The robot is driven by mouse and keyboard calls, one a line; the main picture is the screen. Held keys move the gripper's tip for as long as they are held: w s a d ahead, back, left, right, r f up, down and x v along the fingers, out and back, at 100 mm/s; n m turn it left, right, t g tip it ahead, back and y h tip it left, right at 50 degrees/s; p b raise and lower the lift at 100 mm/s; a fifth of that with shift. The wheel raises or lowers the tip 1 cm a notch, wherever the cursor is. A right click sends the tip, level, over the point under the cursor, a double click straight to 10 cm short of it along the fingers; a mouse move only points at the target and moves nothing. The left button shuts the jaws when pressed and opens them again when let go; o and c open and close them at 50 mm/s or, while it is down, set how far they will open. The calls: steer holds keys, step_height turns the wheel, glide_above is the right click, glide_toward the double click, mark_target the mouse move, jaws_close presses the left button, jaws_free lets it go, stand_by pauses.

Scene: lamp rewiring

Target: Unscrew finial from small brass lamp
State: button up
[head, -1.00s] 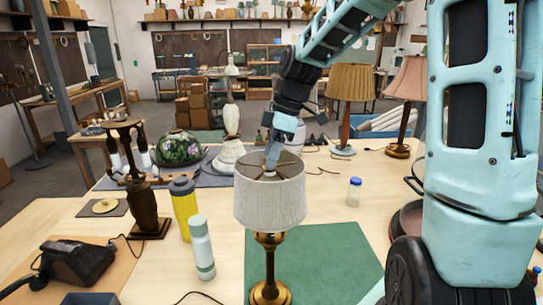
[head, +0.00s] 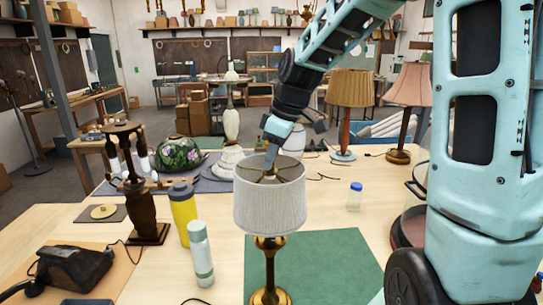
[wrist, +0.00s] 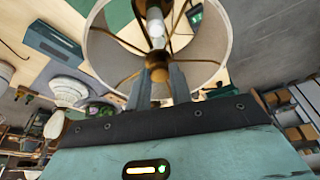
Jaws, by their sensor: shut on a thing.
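The small brass lamp (head: 269,270) stands upright on a green mat (head: 325,262) near the front of the table. It wears a light grey drum shade (head: 270,208). My gripper (head: 271,163) comes down from above at the top of the shade. In the wrist view my gripper (wrist: 157,85) has its two fingers on either side of the round brass finial (wrist: 160,74), at the middle of the shade's spokes, and is shut on it. A bulb (wrist: 155,26) shows inside the shade beyond the finial. In the head view the finial is hidden by the fingers.
A white-green bottle (head: 200,255) and a yellow bottle (head: 184,212) stand left of the lamp. A small blue-capped jar (head: 355,197) stands to the right. A dark lamp base (head: 142,205) and a black telephone (head: 72,268) are at the left.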

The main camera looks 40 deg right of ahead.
steer(key=n+p, duration=0.1)
steer(key=n, duration=0.2)
steer(key=n+g+y+p, duration=0.1)
steer(key=n, duration=0.2)
steer(key=shift+w+d+r, duration=0.1)
steer(key=shift+r, duration=0.05)
steer(key=shift+n+g, duration=0.4)
steer(key=shift+n, duration=0.5)
steer(key=n+g, duration=0.1)
steer(key=n, duration=0.2)
steer(key=shift+w, duration=0.15)
steer(key=n+g, duration=0.1)
steer(key=n, duration=0.4)
steer(key=n+g, duration=0.1)
steer(key=n, duration=0.2)
steer(key=n+h, duration=0.1)
steer(key=n, duration=0.2)
steer(key=shift+w+g, duration=0.15)
steer(key=shift+g, duration=0.25)
